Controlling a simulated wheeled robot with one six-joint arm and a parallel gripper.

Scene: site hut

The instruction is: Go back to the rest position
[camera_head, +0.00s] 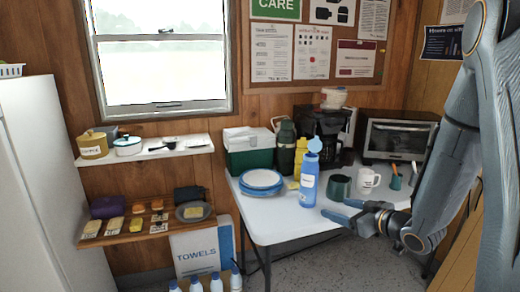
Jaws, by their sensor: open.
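My gripper (335,209) is at the end of my arm on the right of the head view. Its two fingers point left, open, with nothing between them. It appears over the front edge of the white table (274,226). In the picture it is just below a dark green mug (339,186) and to the right of a blue water bottle (309,182); I cannot tell how far apart they are in depth. My forearm hides part of the table's right side.
The table also holds blue-rimmed plates (261,181), a green cooler (248,152), a white mug (367,180), a coffee maker (325,130) and a toaster oven (397,138). Shelves with pots (93,146) and food items hang left. White bottles (215,283) stand low in front.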

